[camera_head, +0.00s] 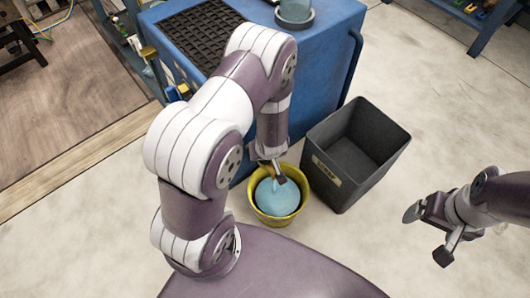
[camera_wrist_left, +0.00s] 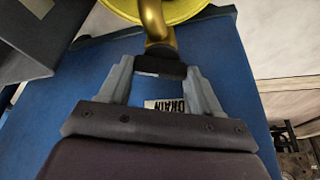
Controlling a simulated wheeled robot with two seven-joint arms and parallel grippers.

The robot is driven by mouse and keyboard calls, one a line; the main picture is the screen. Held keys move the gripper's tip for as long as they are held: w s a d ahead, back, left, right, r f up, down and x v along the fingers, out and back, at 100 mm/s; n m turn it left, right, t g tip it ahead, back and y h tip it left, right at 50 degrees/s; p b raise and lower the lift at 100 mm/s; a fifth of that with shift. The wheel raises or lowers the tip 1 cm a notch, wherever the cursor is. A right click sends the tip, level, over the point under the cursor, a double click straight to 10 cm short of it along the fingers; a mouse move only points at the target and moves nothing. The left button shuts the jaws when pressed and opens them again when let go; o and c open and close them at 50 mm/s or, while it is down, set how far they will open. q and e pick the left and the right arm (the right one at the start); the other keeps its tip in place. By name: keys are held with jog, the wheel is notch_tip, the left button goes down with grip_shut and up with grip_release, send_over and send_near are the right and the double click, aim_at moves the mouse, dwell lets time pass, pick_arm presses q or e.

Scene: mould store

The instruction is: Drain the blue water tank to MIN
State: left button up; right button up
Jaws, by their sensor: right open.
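The blue water tank (camera_head: 325,60) stands at the top centre of the head view, with a clear cylinder (camera_head: 295,10) on top, cut by the frame edge. No MIN mark is readable. In the left wrist view, a brass drain tap (camera_wrist_left: 155,20) with a black handle (camera_wrist_left: 160,68) sticks out from the tank, by a DRAIN label (camera_wrist_left: 165,104). My left gripper (camera_wrist_left: 160,72) has its fingers on both sides of the handle, seemingly closed on it. A yellow bucket (camera_head: 258,213) under the tap holds pale blue water (camera_head: 278,199). My right gripper (camera_head: 427,236) is open and empty.
A dark grey bin (camera_head: 350,160) stands right of the bucket, close to the tank. A black grille (camera_head: 200,35) lies on the tank's top. A blue shelf (camera_head: 480,20) is at the top right. The pale floor (camera_head: 430,110) around my right gripper is clear.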

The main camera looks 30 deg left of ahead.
pick_arm(q)
jog(key=n+p, duration=0.2)
jog(key=p, duration=0.2)
jog(key=r+n+g+y+p, duration=0.1)
jog(key=n+p, duration=0.1)
jog(key=p, duration=0.3)
jog(key=shift+w+f+n+g+p, duration=0.1)
jog(key=shift+f+n+g+p, duration=0.3)
jog(key=shift+n, duration=0.3)
jog(key=shift+f, duration=0.1)
jog(key=o, duration=1.1)
jog(key=shift+c, duration=0.2)
jog(key=shift+d, duration=0.1)
jog(key=p+v, duration=0.6)
jog(key=v, duration=0.6)
jog(key=shift+d+r, duration=0.2)
jog(key=shift+r, duration=0.05)
